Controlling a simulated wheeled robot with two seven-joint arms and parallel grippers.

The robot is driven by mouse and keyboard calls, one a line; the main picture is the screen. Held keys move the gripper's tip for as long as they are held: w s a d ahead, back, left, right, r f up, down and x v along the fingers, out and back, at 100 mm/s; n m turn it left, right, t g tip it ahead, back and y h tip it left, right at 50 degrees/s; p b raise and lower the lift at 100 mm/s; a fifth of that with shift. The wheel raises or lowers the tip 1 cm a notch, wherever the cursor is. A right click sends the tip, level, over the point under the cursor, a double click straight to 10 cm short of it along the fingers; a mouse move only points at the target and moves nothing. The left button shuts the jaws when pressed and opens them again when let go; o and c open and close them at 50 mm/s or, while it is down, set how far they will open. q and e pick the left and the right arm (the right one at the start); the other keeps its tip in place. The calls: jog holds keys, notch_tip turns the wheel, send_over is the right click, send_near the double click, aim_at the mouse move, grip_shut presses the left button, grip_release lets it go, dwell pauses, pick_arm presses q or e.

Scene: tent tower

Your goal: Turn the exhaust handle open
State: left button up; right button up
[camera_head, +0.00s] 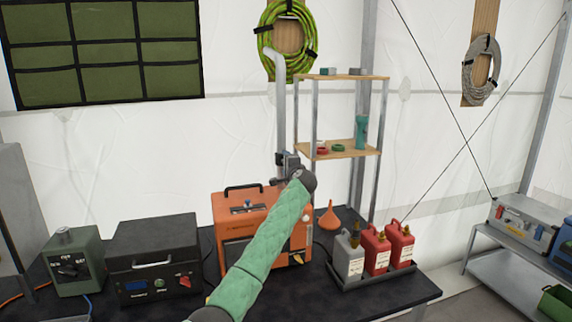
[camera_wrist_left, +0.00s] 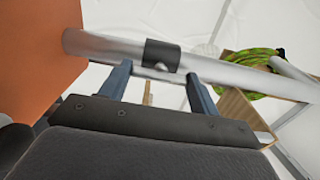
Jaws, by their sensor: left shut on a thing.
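The grey exhaust pipe (camera_head: 281,105) rises behind the orange heater (camera_head: 238,208) and bends at its top. In the left wrist view the pipe (camera_wrist_left: 235,78) runs across the picture with a dark collar (camera_wrist_left: 162,55) around it. My left gripper (camera_head: 286,159) is at the pipe, just above the heater. In the left wrist view its two fingers (camera_wrist_left: 158,78) stand apart beside the collar, shut on the exhaust handle, which is mostly hidden between them. How far the handle is turned cannot be seen. My right gripper is not in view.
A shelf rack (camera_head: 341,149) stands right of the pipe. Red canisters (camera_head: 376,254) and a grey one stand in a tray (camera_head: 375,280) on the dark table. A black box (camera_head: 152,255) and a green unit (camera_head: 75,262) stand at left. A green hose coil (camera_head: 287,40) hangs behind.

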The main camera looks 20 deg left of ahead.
pick_arm(q)
jog(key=shift+f, duration=0.1)
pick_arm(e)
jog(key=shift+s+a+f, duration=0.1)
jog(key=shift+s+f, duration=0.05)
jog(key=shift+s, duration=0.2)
pick_arm(q)
jog(key=shift+d, duration=0.1)
jog(key=o, duration=1)
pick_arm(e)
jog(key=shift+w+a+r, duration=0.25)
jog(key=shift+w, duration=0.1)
pick_arm(q)
jog(key=shift+b+v, duration=1.55)
jog(key=shift+v, duration=2.35)
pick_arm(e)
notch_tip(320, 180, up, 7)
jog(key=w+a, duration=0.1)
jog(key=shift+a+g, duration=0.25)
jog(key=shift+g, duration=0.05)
pick_arm(q)
jog(key=shift+w, duration=0.1)
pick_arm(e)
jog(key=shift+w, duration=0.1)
